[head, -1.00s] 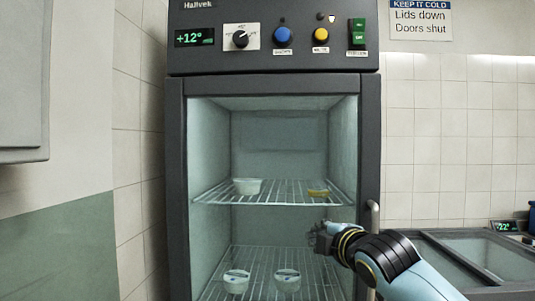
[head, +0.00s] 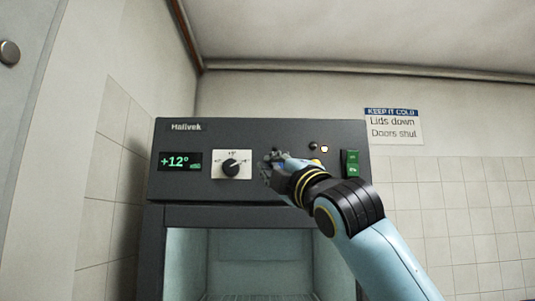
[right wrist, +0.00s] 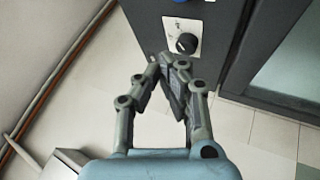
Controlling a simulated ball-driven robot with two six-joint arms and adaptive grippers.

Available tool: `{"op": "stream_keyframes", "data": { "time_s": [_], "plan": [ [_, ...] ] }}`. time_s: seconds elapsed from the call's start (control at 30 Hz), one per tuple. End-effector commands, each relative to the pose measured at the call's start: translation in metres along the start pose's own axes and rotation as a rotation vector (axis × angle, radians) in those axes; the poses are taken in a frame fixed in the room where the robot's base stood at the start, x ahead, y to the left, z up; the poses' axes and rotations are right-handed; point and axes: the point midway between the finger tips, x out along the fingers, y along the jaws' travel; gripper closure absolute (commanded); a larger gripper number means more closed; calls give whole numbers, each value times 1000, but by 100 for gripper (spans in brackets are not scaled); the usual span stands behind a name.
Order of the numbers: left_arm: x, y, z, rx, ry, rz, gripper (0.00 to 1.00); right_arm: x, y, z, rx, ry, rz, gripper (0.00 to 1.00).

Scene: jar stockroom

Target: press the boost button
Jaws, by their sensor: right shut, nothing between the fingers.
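The fridge's dark control panel (head: 225,135) carries a row of controls. My right gripper (head: 268,168) is shut and empty in front of it, just right of the dial (head: 231,166). The button labels are too small or hidden to read, so I cannot tell which one is boost. My left gripper is out of view.
A green display (head: 180,162) reads +12° at the panel's left. A green rocker switch (head: 351,164) sits right of my gripper. The glass-fronted cabinet (head: 262,245) is below. A wall sign (head: 393,126) hangs at the right.

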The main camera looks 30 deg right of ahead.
Motion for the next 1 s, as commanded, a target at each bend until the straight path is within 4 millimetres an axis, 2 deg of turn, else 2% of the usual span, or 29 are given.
{"op": "stream_keyframes", "data": {
  "time_s": [0.03, 0.1, 0.23, 0.67, 1.0],
  "plan": [
    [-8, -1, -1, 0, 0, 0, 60, 5, 13, 1, -2, -1, 10, 100],
    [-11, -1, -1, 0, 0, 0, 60, 8, 20, 1, -2, -2, 20, 100],
    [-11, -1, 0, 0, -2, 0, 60, 9, 23, 2, -1, -2, 26, 100],
    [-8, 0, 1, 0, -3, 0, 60, 14, 19, 4, -2, -2, 25, 100],
    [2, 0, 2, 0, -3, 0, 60, 50, 0, 24, -2, -3, 24, 100]
  ]
}}
